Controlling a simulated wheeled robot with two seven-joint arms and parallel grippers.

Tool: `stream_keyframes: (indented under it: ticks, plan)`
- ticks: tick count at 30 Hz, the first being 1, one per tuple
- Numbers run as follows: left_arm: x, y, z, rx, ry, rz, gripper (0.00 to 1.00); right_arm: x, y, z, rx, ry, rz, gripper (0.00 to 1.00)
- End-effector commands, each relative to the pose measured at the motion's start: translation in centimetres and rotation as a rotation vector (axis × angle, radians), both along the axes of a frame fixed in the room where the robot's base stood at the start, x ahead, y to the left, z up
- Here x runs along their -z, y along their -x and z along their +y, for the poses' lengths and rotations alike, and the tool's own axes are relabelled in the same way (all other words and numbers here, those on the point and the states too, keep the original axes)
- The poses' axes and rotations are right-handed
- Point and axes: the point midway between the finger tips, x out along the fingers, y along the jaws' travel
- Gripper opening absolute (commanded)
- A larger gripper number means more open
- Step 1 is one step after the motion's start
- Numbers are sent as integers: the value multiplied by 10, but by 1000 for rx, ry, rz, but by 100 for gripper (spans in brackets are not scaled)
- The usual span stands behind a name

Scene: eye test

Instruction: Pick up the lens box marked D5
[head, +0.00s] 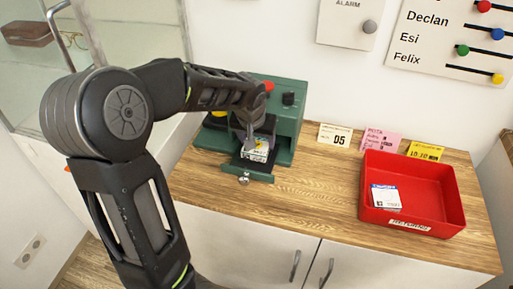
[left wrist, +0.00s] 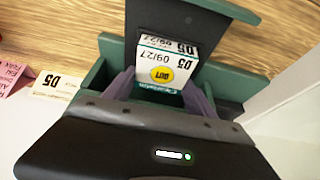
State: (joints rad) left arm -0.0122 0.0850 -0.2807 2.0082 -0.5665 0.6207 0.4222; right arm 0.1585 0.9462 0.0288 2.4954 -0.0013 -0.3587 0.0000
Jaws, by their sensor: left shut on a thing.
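The lens box (head: 259,151) is small and white, with a yellow dot and the print D5 and 09/27. It also shows in the left wrist view (left wrist: 166,58). It is at the dark slide of a green machine (head: 289,122) on the wooden counter. My left gripper (head: 250,137) reaches down to it from above, its fingers (left wrist: 160,90) shut on the box's sides. Whether the box touches the slide or hangs just above it, I cannot tell. The fingers hide part of the box. My right gripper is not in view.
A red tray (head: 448,200) marked RETURNS stands at right with one white-and-blue box (head: 386,198) in it. A white D5 card (head: 334,135), a pink card (head: 380,140) and a yellow card (head: 425,151) stand behind. The counter between machine and tray is clear.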

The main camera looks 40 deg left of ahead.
Motion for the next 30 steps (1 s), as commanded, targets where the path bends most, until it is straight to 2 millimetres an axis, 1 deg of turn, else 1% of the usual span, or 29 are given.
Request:
stream_keyframes:
  ticks: [8, 14, 17, 23, 24, 29, 30]
  plan:
    - [-2, 0, 0, 0, 0, -1, 25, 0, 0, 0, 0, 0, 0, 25]
    - [-12, -1, 0, -1, -1, -3, 25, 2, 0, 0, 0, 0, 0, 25]
    - [-11, 10, -4, 0, 1, -1, 25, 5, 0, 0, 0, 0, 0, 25]
    - [-11, 39, -15, 1, 1, -3, 25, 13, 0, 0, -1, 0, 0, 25]
    - [-23, 37, -14, -1, -1, -6, 25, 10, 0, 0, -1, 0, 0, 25]
    - [-62, 36, -14, -1, -1, -6, 25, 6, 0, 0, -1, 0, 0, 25]
    - [-73, 37, -14, 0, 0, -5, 25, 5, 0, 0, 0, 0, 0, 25]
